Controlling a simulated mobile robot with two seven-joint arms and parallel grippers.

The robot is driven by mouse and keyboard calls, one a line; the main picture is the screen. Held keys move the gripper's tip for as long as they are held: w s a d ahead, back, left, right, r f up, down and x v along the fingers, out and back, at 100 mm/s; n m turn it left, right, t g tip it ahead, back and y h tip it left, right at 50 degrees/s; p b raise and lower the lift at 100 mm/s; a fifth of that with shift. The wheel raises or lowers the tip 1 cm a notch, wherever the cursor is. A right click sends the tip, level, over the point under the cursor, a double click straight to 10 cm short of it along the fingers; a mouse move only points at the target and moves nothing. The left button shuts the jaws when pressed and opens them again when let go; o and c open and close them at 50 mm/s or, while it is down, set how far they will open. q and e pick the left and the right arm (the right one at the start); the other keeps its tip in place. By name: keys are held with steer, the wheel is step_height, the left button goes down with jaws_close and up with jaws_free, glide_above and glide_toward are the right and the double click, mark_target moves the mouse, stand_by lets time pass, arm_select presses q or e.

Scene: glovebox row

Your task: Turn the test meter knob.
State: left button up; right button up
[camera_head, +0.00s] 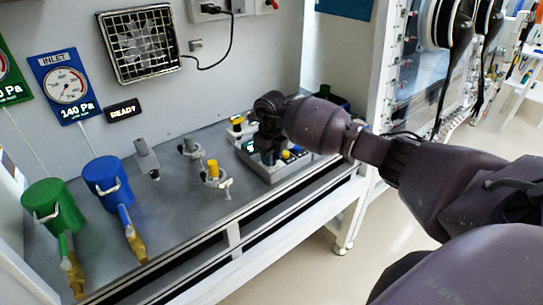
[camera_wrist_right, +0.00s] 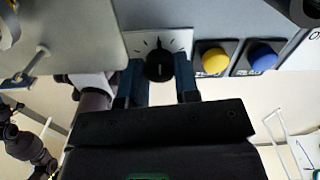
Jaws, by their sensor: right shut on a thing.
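The test meter (camera_head: 280,176) is a grey box with a small lit display and buttons, standing on the right part of the grey bench. Its black knob (camera_wrist_right: 159,66) sits on a white dial plate with tick marks in the right wrist view. My right gripper (camera_wrist_right: 158,82) is shut on the knob, one blue-grey finger on each side. In the head view my right gripper (camera_head: 268,150) comes down on the meter and hides the knob. My left gripper is not in view.
A yellow button (camera_wrist_right: 213,60) and a blue button (camera_wrist_right: 262,56) sit close to the right of the knob. On the bench (camera_head: 185,232) stand a blue canister (camera_head: 106,177), a green canister (camera_head: 52,206) and a clamp with a yellow top (camera_head: 213,172).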

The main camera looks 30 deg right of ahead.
steer(key=shift+r, duration=0.1)
steer(key=m+p, duration=0.1)
steer(key=m, duration=0.1)
steer(key=shift+m, duration=0.4)
steer(key=shift+m+p, duration=0.35)
steer(key=shift+m, duration=1.05)
steer(key=o, duration=0.9)
steer(key=shift+o, duration=0.2)
step_height(320, 180, up, 11)
steer(key=shift+a, duration=0.1)
